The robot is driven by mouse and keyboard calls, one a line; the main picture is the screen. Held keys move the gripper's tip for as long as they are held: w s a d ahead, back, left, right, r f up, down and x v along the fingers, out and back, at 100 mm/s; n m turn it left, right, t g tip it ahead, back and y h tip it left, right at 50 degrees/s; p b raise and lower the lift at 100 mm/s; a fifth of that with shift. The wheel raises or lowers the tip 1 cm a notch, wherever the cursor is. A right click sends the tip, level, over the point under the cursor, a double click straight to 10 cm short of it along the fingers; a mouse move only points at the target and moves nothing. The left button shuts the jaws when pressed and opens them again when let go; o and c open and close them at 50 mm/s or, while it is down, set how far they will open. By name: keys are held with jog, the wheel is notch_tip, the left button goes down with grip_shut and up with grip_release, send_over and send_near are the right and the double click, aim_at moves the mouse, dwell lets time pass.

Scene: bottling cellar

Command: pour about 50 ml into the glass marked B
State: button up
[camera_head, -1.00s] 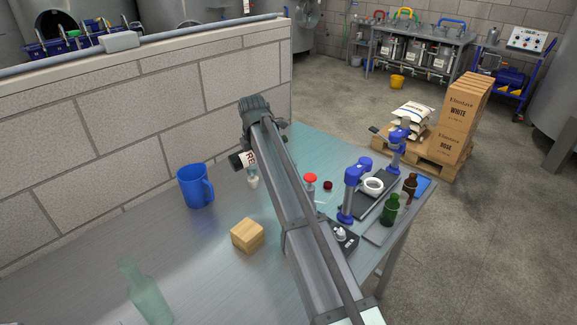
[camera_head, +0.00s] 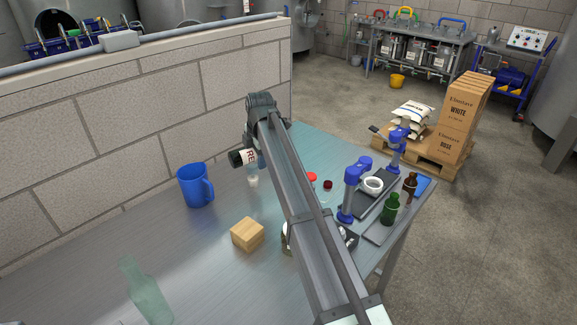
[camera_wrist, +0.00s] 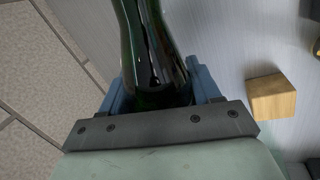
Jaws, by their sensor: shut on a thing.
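A dark green bottle (camera_head: 240,158) with a white label is held well tilted, close to lying flat, above the steel table. In the wrist view the bottle (camera_wrist: 150,45) sits between the blue fingers of my gripper (camera_wrist: 160,90), which is shut on it. A small clear glass (camera_head: 253,178) stands on the table just below and right of the bottle's dark end. Its marking is too small to read, so I cannot tell whether it is B. No stream of liquid is visible. My arm hides part of the table behind it.
A blue mug (camera_head: 195,186) stands left of the glass. Blue bench devices (camera_head: 352,190) and small bottles (camera_head: 391,208) crowd the right side. A block wall (camera_head: 150,120) rises behind.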

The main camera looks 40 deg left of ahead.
aim_at(248, 157)
jog(key=shift+s+a+g, duration=0.1)
jog(key=shift+g, duration=0.4)
dwell(0.7)
jog(key=shift+s+a+p, duration=0.2)
jog(key=shift+s+p, duration=0.1)
jog(key=shift+p, duration=0.1)
jog(key=shift+s+a, duration=0.15)
jog(key=shift+s, duration=0.2)
jog(key=shift+s+p, duration=0.3)
jog(key=shift+s, duration=0.05)
jog(key=shift+s, duration=0.3)
jog(key=shift+s+g+y+p, duration=0.2)
jog(key=shift+g+y+p, duration=0.1)
jog(key=shift+g, duration=0.1)
dwell(1.2)
jog(key=shift+s+t, duration=0.15)
jog(key=shift+t, duration=0.55)
jog(key=shift+w+t+h, duration=0.25)
jog(key=shift+t+h, duration=0.15)
jog(key=shift+t, duration=0.3)
